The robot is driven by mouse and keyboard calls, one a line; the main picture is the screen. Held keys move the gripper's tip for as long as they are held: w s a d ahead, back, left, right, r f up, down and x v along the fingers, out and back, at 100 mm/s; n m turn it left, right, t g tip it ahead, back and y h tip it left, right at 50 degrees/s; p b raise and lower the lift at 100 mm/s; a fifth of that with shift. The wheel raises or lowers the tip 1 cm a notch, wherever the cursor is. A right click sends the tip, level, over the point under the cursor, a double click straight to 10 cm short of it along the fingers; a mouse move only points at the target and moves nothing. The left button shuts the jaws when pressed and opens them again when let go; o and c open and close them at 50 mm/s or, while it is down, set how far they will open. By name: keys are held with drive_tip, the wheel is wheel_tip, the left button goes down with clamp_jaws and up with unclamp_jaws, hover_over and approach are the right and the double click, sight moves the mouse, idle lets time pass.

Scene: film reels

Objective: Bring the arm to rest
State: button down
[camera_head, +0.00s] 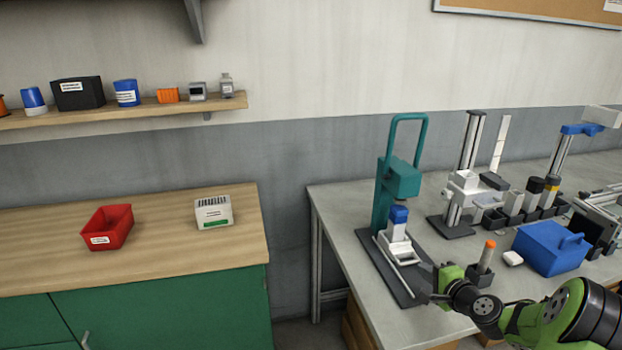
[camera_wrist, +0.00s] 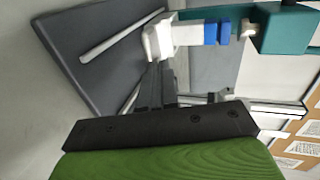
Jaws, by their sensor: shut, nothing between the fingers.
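My arm (camera_head: 550,318), green and dark, reaches in from the lower right of the head view over the front of the grey bench. My gripper (camera_head: 422,267) is by the teal press (camera_head: 402,180), near its white and blue part (camera_head: 398,228). In the wrist view, the fingers of my gripper (camera_wrist: 157,78) are together and hold nothing. They point towards the white block (camera_wrist: 158,41), with the dark base plate (camera_wrist: 85,55) beside them. I cannot tell whether the fingertips touch the white block.
The grey bench (camera_head: 340,205) also carries a blue box (camera_head: 550,250), an orange-tipped cylinder (camera_head: 487,257) and a white stand (camera_head: 465,185). At left, a wooden counter (camera_head: 160,245) holds a red bin (camera_head: 108,228) and a white box (camera_head: 213,212). A gap separates counter and bench.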

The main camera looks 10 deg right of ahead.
drive_tip(key=s+a+r+n+g+p, duration=0.25)
drive_tip(key=a+r+n, duration=0.2)
drive_tip(key=a, duration=0.25)
drive_tip(key=s+a+r+n+g+y+p, duration=0.1)
drive_tip(key=s+a+r+n+g, duration=0.1)
drive_tip(key=s+a+r+n, duration=0.4)
drive_tip(key=s+a+r+n+g+p, duration=0.1)
drive_tip(key=s+a+r+n+g, duration=0.15)
drive_tip(key=a, duration=0.65)
drive_tip(key=s+a+r+n+g+h+p, duration=0.1)
drive_tip(key=s+r+n, duration=0.1)
drive_tip(key=s, duration=0.8)
drive_tip(key=s+a+r+n+p, duration=0.2)
drive_tip(key=s+r, duration=0.2)
drive_tip(key=s, duration=0.7)
drive_tip(key=shift+a+r+g+h, duration=0.2)
drive_tip(key=shift+g+h, duration=0.2)
